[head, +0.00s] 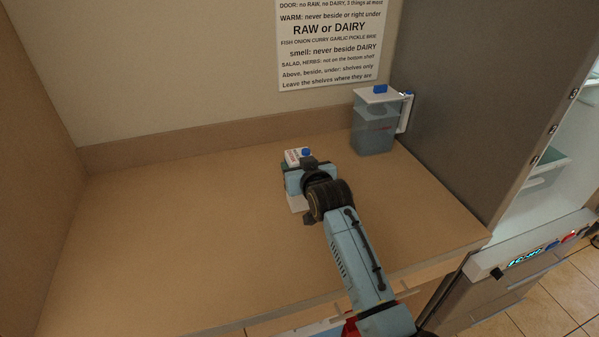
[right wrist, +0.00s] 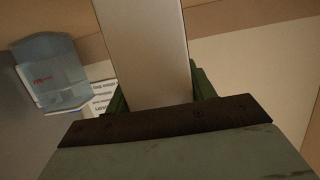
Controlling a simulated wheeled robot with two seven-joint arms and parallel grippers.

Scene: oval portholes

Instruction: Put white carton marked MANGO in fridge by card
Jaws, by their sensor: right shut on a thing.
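My right gripper (head: 297,178) is shut around the carton's sides. In the right wrist view, a plain pale face of the carton (right wrist: 144,45) stands between the fingers of my gripper (right wrist: 158,90). The MANGO marking cannot be read. The card (head: 330,45) hangs on the back wall and carries rules about DOOR, WARM, RAW or DAIRY, smell and shelves. The fridge (head: 560,180) stands open at the right edge, only partly in view. My left gripper is not in view.
A clear jug (head: 375,120) with a white lid and blue knob stands at the back right of the counter, near the grey fridge side panel (head: 470,90). The counter's left half (head: 160,240) is bare.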

